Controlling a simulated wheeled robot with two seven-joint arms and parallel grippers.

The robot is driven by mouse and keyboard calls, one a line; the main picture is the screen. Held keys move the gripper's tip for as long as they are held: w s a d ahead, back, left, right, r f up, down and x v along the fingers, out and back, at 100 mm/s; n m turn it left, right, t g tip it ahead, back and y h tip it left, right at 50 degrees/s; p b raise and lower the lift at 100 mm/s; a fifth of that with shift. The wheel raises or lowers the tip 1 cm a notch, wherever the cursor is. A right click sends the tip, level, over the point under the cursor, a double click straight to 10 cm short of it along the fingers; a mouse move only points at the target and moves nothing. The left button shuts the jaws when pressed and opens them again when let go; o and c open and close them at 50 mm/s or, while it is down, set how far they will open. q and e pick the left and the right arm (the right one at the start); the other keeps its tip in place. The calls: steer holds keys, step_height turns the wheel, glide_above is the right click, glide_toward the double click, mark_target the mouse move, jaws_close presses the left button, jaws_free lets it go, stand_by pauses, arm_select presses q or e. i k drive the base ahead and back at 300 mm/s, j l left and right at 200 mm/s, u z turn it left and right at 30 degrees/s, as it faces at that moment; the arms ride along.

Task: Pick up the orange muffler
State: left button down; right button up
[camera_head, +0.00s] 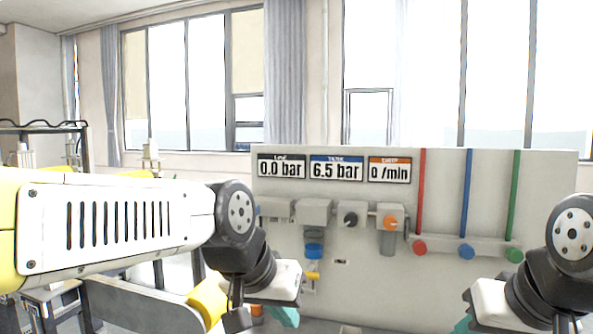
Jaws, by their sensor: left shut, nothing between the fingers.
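My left gripper (285,317) reaches down in front of the panel, left of centre. It is shut and empty; its teal fingers are partly cut off behind its body. My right gripper (464,323) is at the bottom right, with only a bit of teal finger in view, so its opening does not show. A small orange piece (257,310) shows right beside the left wrist, mostly hidden; I cannot tell if it is the muffler. An orange knob (390,222) sits on the panel, above and right of my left gripper.
The grey panel (540,190) stands ahead with displays reading 0.0 bar, 6.5 bar and 0 /min. Red (422,190), blue (468,195) and green (514,195) tubes run up its right side. The panel's lower middle is clear.

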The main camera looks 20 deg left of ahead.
mark_target(256, 309)
steer(key=i+u, duration=0.15)
steer(key=u, duration=0.25)
steer(key=i+l+u, duration=0.1)
steer(key=u, duration=0.25)
steer(key=i+l+u, duration=0.1)
steer(key=u, duration=0.3)
steer(key=i, duration=0.5)
